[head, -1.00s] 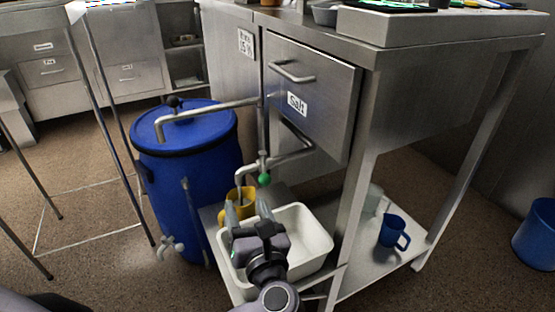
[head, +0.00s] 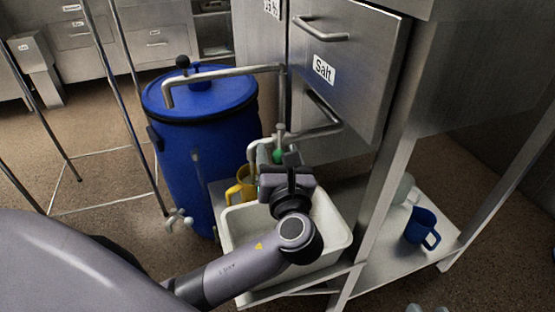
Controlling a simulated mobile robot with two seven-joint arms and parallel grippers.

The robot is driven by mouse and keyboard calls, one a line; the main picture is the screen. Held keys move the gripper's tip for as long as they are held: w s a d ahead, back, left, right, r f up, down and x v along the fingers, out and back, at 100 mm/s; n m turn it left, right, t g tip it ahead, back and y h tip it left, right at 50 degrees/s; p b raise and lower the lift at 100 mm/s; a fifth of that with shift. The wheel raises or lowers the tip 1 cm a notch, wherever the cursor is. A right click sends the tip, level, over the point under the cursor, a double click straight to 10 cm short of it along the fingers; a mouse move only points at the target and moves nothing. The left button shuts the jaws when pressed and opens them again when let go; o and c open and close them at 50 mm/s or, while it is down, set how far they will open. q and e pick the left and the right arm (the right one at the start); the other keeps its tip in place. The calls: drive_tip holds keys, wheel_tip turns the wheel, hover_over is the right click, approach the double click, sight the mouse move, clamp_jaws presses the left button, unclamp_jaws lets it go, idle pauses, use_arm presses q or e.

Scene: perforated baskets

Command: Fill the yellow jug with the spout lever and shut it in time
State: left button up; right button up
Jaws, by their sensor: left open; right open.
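The yellow jug (head: 240,188) stands on the low shelf behind the white basin, under the end of the lower bent metal spout (head: 318,132). My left gripper and the spout hide part of it, and its inside and fill level cannot be seen. The spout lever's green knob (head: 278,156) shows just beyond my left gripper (head: 273,157). The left gripper is open, with its fingertips at the knob; whether they touch it I cannot tell. Only the tips of my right gripper (head: 427,308) show at the bottom edge, open and away from the jug.
The white basin (head: 340,228) lies under my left gripper. A blue barrel (head: 190,150) with a tap stands left of the jug. A steel cabinet with a salt drawer (head: 345,65) rises behind. A blue mug (head: 420,226) stands on the lower shelf at right.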

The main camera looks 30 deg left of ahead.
use_arm(q)
drive_tip(key=shift+w+a, duration=0.3)
drive_tip(key=shift+w, duration=0.05)
use_arm(e)
drive_tip(key=shift+d, duration=0.25)
